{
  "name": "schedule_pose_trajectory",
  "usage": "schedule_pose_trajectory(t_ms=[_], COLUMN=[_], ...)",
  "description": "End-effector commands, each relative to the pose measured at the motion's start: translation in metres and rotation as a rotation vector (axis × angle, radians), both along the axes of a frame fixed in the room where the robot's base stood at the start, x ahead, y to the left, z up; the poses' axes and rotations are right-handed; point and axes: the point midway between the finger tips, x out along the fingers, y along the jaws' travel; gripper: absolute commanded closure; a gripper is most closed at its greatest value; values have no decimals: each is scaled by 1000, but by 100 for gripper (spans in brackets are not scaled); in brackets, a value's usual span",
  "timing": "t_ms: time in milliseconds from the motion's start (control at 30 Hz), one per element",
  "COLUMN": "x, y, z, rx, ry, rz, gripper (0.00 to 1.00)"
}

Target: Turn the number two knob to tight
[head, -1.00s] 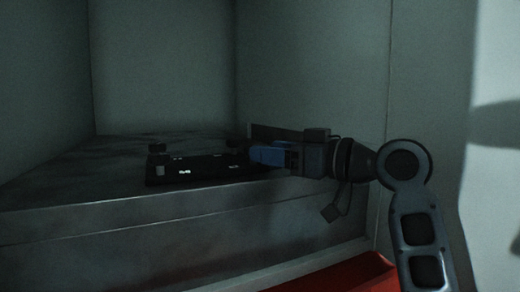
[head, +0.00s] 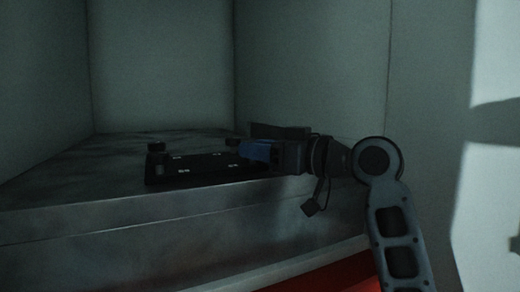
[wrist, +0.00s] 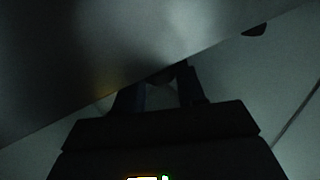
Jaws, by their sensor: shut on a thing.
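A low black panel (head: 200,168) lies on the metal surface, with small pale labels too small to read, so I cannot tell which knob is number two. One dark knob (head: 156,147) stands at its back left and another (head: 232,141) at its back right. My gripper (head: 243,151), with blue fingers, reaches in from the right over the panel's right end. In the wrist view the fingers (wrist: 160,90) are close about a small dark knob (wrist: 166,74), mostly hidden and very dim. The gripper is shut on it. How the knob is turned cannot be seen.
The grey metal bench (head: 90,225) is bare to the left and in front of the panel. Plain walls (head: 165,70) close it in behind and at the sides. A red thing (head: 345,275) lies low at the front right, below the bench edge.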

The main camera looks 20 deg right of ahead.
Motion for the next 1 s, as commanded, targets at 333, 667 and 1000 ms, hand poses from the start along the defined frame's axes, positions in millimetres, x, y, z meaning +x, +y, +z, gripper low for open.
schedule_pose_trajectory(t_ms=[333, 667, 1000], x=[0, -2, -3], y=[0, 4, 11], z=[0, 3, 3], rx=[1, 0, 0], ry=[1, 2, 4], rz=[-6, -135, -406], gripper=[91, 91, 91])
